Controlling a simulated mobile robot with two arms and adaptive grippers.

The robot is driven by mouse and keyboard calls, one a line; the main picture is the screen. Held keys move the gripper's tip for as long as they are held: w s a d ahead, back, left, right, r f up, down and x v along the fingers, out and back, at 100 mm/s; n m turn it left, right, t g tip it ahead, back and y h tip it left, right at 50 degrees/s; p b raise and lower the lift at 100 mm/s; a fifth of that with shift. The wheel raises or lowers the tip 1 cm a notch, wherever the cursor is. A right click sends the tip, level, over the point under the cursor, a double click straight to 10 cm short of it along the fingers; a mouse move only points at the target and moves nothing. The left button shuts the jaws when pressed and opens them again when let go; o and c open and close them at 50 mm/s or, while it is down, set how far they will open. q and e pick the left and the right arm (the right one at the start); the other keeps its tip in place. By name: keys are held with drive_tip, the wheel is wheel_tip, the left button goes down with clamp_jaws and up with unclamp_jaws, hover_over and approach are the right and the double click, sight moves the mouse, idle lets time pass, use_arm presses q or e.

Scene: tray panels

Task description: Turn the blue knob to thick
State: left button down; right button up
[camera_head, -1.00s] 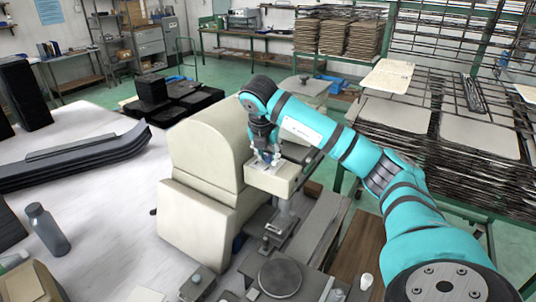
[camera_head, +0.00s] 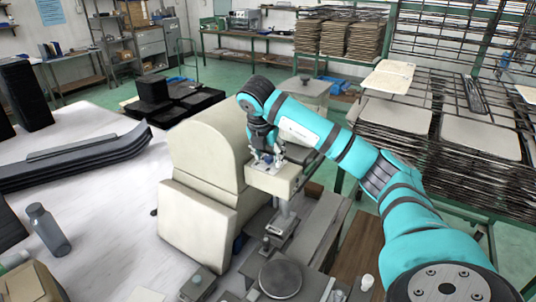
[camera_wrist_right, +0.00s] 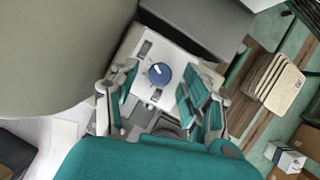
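The blue knob (camera_wrist_right: 158,73) shows in the right wrist view on a pale panel (camera_wrist_right: 176,49), with a light pointer mark across it. My right gripper (camera_wrist_right: 160,98) is open, with one finger on each side of the knob's line and apart from it. The knob lies a little beyond the fingertips. In the head view my right gripper (camera_head: 267,157) points down over the top of the cream machine's front box (camera_head: 268,181). The knob itself is hidden there. Any lettering such as "thick" is too small to read. My left gripper is not in view.
The cream machine's large rounded body (camera_head: 208,155) stands directly left of my right gripper. A round grey plate (camera_head: 281,278) sits below the front box. A grey bottle (camera_head: 47,229) stands on the white table at left. Racks of stacked trays (camera_head: 455,135) stand at right.

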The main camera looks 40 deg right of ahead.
drive_tip(key=v, duration=1.2)
idle(0.6)
